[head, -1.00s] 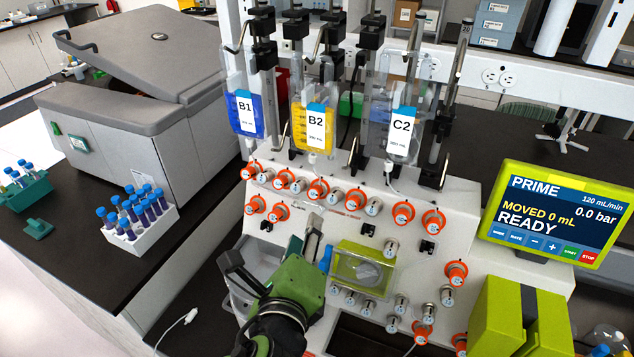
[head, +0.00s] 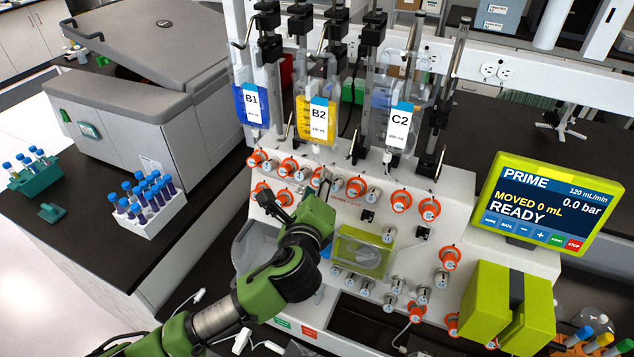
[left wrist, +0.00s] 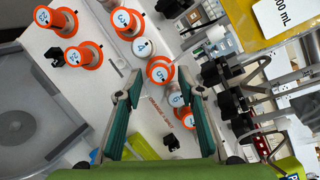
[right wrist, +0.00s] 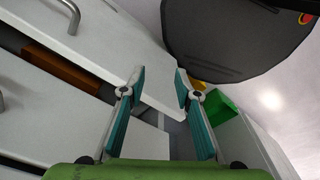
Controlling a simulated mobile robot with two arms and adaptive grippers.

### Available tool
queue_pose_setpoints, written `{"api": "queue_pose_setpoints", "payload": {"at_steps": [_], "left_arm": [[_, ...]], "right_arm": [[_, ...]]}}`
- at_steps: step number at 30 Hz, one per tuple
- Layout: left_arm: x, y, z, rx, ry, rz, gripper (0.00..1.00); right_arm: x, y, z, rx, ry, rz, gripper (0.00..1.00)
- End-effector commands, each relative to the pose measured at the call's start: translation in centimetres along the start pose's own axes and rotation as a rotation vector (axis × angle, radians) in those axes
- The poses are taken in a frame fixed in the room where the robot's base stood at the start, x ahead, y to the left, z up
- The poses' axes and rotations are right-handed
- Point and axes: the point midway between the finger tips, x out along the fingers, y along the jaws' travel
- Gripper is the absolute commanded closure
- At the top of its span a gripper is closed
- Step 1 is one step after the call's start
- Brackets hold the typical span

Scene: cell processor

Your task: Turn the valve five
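Valve five is an orange-rimmed knob (left wrist: 160,71) on the white front panel, in the top row, its label appearing to read 5. In the left wrist view it lies between the tips of my left gripper (left wrist: 162,84), which is open with a teal finger on each side. No clear contact shows. In the head view my left gripper (head: 318,190) reaches the top row below bag B2 and partly hides this valve. My right gripper (right wrist: 159,82) is open and empty, away from the panel and outside the head view.
Neighbouring knobs, grey valve four (left wrist: 143,47) and orange valve three (left wrist: 124,20), sit close by. Bags B1 (head: 250,105), B2 (head: 318,122) and C2 (head: 398,125) hang above. A screen (head: 532,212) reads READY.

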Motion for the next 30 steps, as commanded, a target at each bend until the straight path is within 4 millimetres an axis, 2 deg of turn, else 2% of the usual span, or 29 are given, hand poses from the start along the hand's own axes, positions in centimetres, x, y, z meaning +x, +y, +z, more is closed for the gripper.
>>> {"api": "queue_pose_setpoints", "payload": {"at_steps": [10,11,12,15,23,30], "left_arm": [[0.41,0.00,-0.01,-0.001,0.000,0.000,0.65],[0.41,0.00,-0.01,-0.001,0.000,0.000,0.67],[0.40,0.00,-0.01,-0.001,0.000,0.000,0.78],[0.39,0.00,-0.02,-0.001,0.000,0.000,1.00],[0.38,-0.02,-0.04,-0.012,0.001,0.003,1.00],[0.36,-0.14,-0.09,-0.101,0.001,0.031,1.00]], "right_arm": [[-0.13,-0.13,0.84,0.001,-0.012,-0.001,0.70],[-0.13,-0.14,0.86,0.002,-0.012,-0.002,0.70],[-0.13,-0.15,0.89,0.002,-0.013,-0.002,0.70],[-0.13,-0.23,0.91,0.002,-0.013,-0.002,0.70],[-0.13,-0.50,0.86,0.004,-0.013,-0.005,0.70],[-0.13,-0.51,0.85,0.004,-0.013,-0.006,0.70]]}}
